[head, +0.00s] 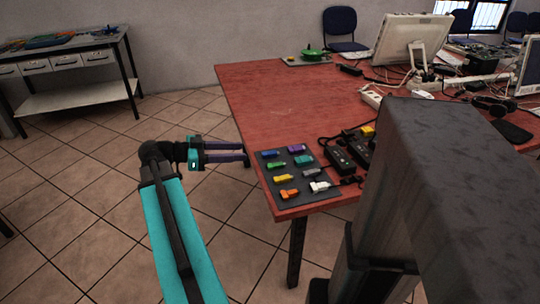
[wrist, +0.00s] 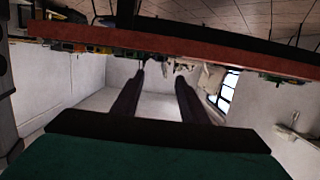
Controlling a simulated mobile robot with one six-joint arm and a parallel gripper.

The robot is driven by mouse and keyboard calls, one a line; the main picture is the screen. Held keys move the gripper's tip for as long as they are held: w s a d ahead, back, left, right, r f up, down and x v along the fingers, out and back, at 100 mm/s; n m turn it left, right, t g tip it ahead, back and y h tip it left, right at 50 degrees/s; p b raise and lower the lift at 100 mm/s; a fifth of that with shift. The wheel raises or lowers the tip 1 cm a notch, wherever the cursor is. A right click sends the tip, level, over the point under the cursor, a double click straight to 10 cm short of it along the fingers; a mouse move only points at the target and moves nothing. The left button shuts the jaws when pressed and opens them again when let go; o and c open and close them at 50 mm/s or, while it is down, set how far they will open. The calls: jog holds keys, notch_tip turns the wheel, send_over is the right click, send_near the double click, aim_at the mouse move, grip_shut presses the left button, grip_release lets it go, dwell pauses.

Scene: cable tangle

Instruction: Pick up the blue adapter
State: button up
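The blue adapter (head: 270,153) lies on a dark grey mat (head: 302,203) at the near left corner of the red table, in the mat's far left place. My gripper (head: 244,153) is to the left of the table edge, its two fingers pointing right towards the mat, apart from the adapter. In the wrist view the fingers (wrist: 162,76) are spread with nothing between them. That view is upside down and sees the table edge-on; small coloured items show along the edge, but I cannot tell the blue one there.
Beside it on the mat are a purple adapter (head: 296,149), a green one (head: 275,164), a teal one (head: 303,160) and several others. Black power bricks (head: 339,160) with cables lie right of the mat. The red table's (head: 290,100) left middle is clear.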

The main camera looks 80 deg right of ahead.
aim_at(269, 152)
jog(key=shift+x, duration=2.25)
jog(key=shift+f, duration=0.1)
jog(key=shift+f+x, duration=0.1)
jog(key=shift+x, duration=1.2)
jog(key=shift+f+x, duration=0.15)
jog(key=shift+x, duration=1.15)
jog(key=shift+a, duration=0.1)
jog(key=shift+c, duration=0.5)
grip_shut()
